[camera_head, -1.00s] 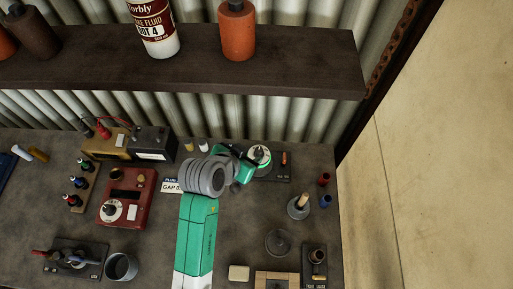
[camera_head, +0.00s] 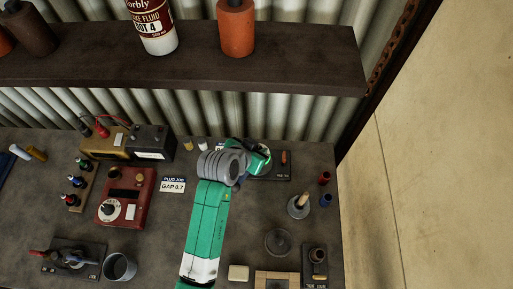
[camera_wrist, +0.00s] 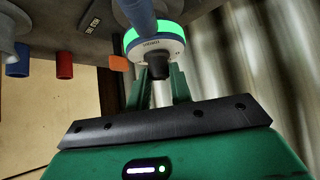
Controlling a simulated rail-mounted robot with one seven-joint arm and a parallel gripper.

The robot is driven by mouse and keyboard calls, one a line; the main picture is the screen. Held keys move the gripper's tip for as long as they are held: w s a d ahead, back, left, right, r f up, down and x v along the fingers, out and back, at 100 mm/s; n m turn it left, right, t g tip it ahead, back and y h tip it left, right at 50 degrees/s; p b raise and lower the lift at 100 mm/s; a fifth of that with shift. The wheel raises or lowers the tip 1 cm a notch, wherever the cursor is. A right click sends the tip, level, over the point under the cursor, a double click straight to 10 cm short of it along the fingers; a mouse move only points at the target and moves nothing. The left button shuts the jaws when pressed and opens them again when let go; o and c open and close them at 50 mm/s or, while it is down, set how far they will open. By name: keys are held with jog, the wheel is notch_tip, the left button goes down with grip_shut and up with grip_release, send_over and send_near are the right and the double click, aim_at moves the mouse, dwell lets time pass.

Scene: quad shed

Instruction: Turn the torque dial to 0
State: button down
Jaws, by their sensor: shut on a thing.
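The torque dial is a round unit with a white face and a glowing green rim (camera_wrist: 155,42) in the wrist view. Its dark knob (camera_wrist: 158,68) points toward my gripper (camera_wrist: 160,85). My gripper's two green fingers stand on either side of the knob and are shut on it. In the head view my gripper (camera_head: 258,156) is over the dial at the back right of the bench and hides most of it. The number that the dial points to cannot be read.
The dial's dark plate carries a small copper-coloured piece (camera_head: 284,158). Red (camera_head: 324,178) and blue (camera_head: 326,200) cylinders and a round stand (camera_head: 298,207) are to the right. A red box with a dial (camera_head: 125,195) stands left. The shelf (camera_head: 200,72) runs above.

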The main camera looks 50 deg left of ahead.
jog(key=shift+r+p, duration=0.1)
jog(key=shift+p, duration=0.2)
jog(key=shift+d+r+n+y+p, duration=0.1)
jog(key=shift+d+n+y+p, duration=0.05)
jog(key=shift+n+y+p, duration=0.45)
jog(key=shift+w+d+n+g+y+p, duration=0.15)
jog(key=shift+n+g+y+p, duration=0.55)
jog(key=shift+n+p, duration=0.5)
jog(key=shift+w+n+g+y+p, duration=0.1)
jog(key=shift+n+g+y+p, duration=0.25)
jog(key=shift+n+y, duration=0.65)
jog(key=shift+f+n+g+y+b, duration=0.2)
jog(key=shift+n+g+y+b, duration=0.25)
jog(key=shift+n+g, duration=0.8)
jog(key=shift+n, duration=0.55)
jog(key=c, duration=1.3)
grip_release()
jog(key=shift+o, duration=0.2)
